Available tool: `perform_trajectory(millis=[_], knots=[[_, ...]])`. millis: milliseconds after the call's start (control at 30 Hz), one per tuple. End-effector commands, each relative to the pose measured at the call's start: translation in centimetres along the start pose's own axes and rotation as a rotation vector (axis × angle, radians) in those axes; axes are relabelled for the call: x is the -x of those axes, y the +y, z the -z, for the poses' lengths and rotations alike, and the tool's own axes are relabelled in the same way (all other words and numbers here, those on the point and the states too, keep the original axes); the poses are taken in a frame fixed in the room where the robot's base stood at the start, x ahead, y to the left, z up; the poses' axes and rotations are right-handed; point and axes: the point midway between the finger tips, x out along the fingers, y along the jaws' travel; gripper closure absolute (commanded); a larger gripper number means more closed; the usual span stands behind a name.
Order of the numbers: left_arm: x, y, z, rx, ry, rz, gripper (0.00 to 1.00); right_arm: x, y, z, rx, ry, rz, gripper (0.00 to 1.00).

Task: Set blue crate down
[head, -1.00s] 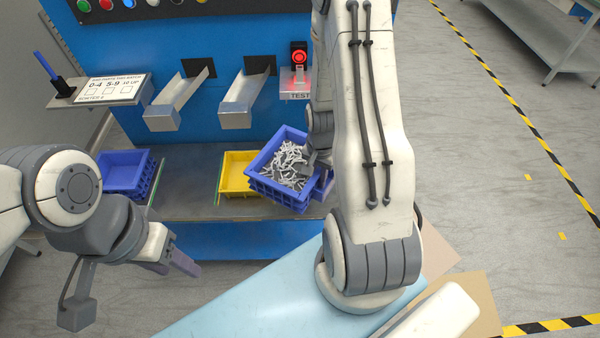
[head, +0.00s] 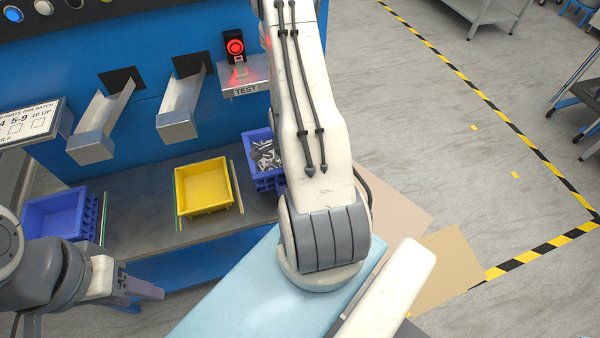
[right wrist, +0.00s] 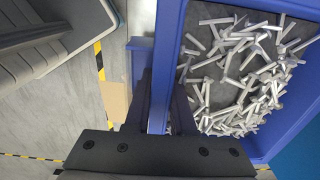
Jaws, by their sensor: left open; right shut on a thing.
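The blue crate (head: 268,183) holds many loose grey metal parts. In the head view it is at the right end of the bench shelf, right of the yellow crate, partly hidden by my right arm. I cannot tell whether its base touches the shelf. In the right wrist view my right gripper (right wrist: 160,100) is shut on the crate's side wall (right wrist: 166,50), one finger on each side. The right gripper is hidden in the head view. My left gripper (head: 148,290) is open and empty, in front of the shelf at lower left.
An empty yellow crate (head: 205,187) sits mid-shelf between coloured strips. Another blue crate (head: 60,217) stands at the shelf's left. Two metal chutes (head: 180,105) and a TEST stand (head: 246,78) with a red light are above. Bare shelf (head: 140,195) lies left of the yellow crate.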

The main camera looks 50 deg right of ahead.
Motion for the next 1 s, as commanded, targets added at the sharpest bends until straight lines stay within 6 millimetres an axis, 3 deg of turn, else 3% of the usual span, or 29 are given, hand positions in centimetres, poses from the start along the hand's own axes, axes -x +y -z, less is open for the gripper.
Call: perform_trajectory(millis=[133, 333, 467, 767, 1000], knots=[[0.3, 0.0, 0.0, 0.000, 0.000, 0.000, 0.50, -1.4, -1.7, -2.2, 0.005, 0.000, 0.005, 1.00], [0.7, 0.1, 0.0, 0.000, 0.000, 0.000, 0.50, -2.5, -2.8, -3.7, 0.001, 0.000, 0.005, 1.00], [0.7, 0.1, 0.0, 0.000, 0.000, 0.000, 0.50, -3.0, -3.0, -4.0, 0.000, 0.000, 0.005, 1.00], [1.1, 0.1, 0.1, 0.000, 0.000, 0.000, 0.50, -6.3, -3.0, -4.0, -0.001, 0.000, 0.005, 1.00], [1.1, 0.1, 0.1, 0.000, 0.000, 0.000, 0.50, -6.8, -3.0, -4.0, 0.000, -0.001, 0.006, 1.00]])
